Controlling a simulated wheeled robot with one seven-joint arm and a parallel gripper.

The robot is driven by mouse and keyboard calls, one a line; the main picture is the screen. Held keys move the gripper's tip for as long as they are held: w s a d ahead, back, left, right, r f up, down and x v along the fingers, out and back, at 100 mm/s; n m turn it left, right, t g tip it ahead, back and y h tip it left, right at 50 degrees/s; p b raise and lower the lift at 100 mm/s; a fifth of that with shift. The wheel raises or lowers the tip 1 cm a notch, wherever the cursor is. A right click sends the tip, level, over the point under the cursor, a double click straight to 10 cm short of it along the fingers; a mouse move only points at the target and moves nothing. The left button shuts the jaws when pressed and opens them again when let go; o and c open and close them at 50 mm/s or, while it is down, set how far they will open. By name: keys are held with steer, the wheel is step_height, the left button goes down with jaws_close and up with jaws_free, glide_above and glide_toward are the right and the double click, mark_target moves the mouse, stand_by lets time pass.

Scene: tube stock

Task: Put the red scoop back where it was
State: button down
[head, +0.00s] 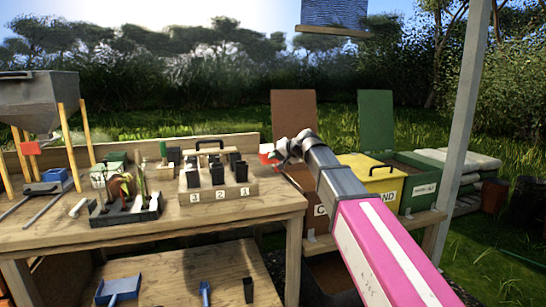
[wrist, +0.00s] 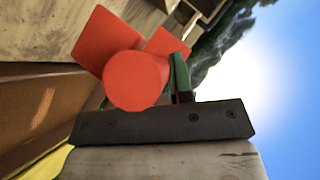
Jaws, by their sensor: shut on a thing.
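The red scoop (head: 266,151) is in my gripper (head: 280,154), held in the air beyond the right end of the bench. In the wrist view the red scoop (wrist: 135,80) fills the space just in front of the dark gripper body (wrist: 160,122), with its round red face towards the camera. My gripper is shut on it; the scoop's handle and the fingertips are mostly hidden. A green piece (wrist: 180,75) stands beside the scoop there; I cannot tell what it is.
The wooden bench (head: 240,217) carries a numbered block of black tubes (head: 217,193), a dark tray (head: 125,216) and a hopper (head: 38,98). Right of it are brown, yellow (head: 373,181) and green (head: 418,184) bins, with brown and green lids raised. A blue scoop (head: 118,289) lies on the lower shelf.

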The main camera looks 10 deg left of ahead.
steer(key=shift+s+d+f, duration=0.3)
steer(key=shift+s+d, duration=0.05)
steer(key=shift+s, duration=0.2)
steer(key=shift+w+f, duration=0.1)
steer(key=shift+f, duration=3.2)
steer(key=shift+f, duration=0.55)
steer(key=c, duration=0.9)
jaws_free()
